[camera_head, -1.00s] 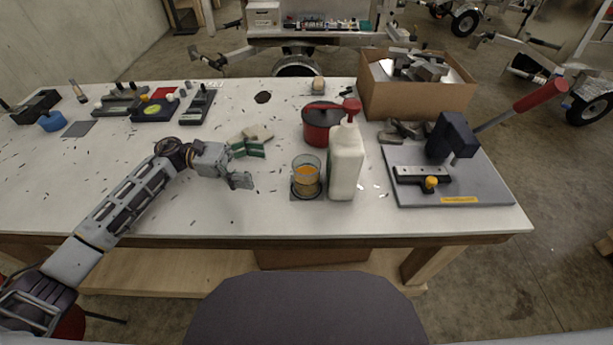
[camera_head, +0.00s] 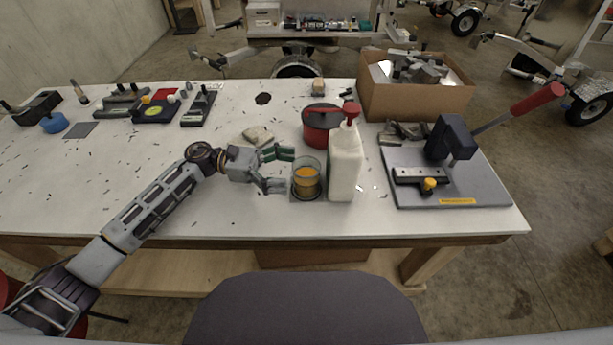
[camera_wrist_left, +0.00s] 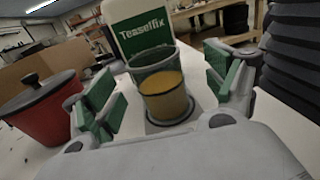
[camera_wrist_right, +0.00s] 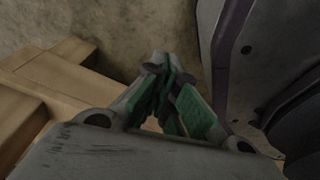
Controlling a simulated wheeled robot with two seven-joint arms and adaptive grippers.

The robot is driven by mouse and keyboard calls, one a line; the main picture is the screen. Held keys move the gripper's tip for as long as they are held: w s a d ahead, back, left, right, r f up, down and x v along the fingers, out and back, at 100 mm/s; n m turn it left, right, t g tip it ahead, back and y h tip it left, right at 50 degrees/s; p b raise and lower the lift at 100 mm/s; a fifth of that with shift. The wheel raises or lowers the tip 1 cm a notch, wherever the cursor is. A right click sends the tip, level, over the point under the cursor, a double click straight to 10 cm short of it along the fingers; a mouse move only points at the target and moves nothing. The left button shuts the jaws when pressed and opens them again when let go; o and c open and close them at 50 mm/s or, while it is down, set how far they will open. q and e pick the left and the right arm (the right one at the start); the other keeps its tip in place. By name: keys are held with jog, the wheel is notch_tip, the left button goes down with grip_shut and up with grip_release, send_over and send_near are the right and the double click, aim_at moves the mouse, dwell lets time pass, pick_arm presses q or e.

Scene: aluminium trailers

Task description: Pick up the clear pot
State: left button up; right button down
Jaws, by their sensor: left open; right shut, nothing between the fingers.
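The clear pot (camera_head: 306,178), a see-through cup with orange contents, stands upright on a small dark mat at the table's front middle. It also shows in the left wrist view (camera_wrist_left: 164,95), between and beyond the fingers. My left gripper (camera_head: 283,171) is open just left of the pot, its fingers pointing at it at about table height. Whether a finger touches the pot I cannot tell. My right gripper (camera_wrist_right: 172,85) is shut and empty in the right wrist view, over the floor near wooden framing; it is out of the head view.
A white pump bottle (camera_head: 345,165) stands right beside the pot. A red pot with a dark lid (camera_head: 318,128) stands behind. A grey plate with a lever tool (camera_head: 470,185) and a cardboard box (camera_head: 415,100) are to the right. The table's left front (camera_head: 60,190) is clear.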

aim_at(308, 166)
pick_arm(q)
jog(key=shift+d, duration=0.25)
pick_arm(e)
jog(key=shift+s, duration=0.1)
pick_arm(q)
jog(key=shift+d, duration=0.15)
jog(key=shift+d+r, duration=0.15)
jog(key=shift+d, duration=0.4)
jog(key=d+p, duration=0.1)
jog(key=d, duration=0.1)
jog(key=shift+d+r, duration=0.1)
jog(key=shift+d, duration=0.3)
jog(key=shift+s+d, duration=0.15)
jog(key=shift+d, duration=0.4)
pick_arm(e)
jog(key=shift+s+d+f, duration=0.15)
jog(key=shift+s+d, duration=0.2)
jog(key=shift+s, duration=0.3)
jog(key=shift+s+d+f, duration=0.15)
jog(key=shift+s+d, duration=0.15)
jog(key=shift+s, duration=0.3)
jog(key=shift+w, duration=0.2)
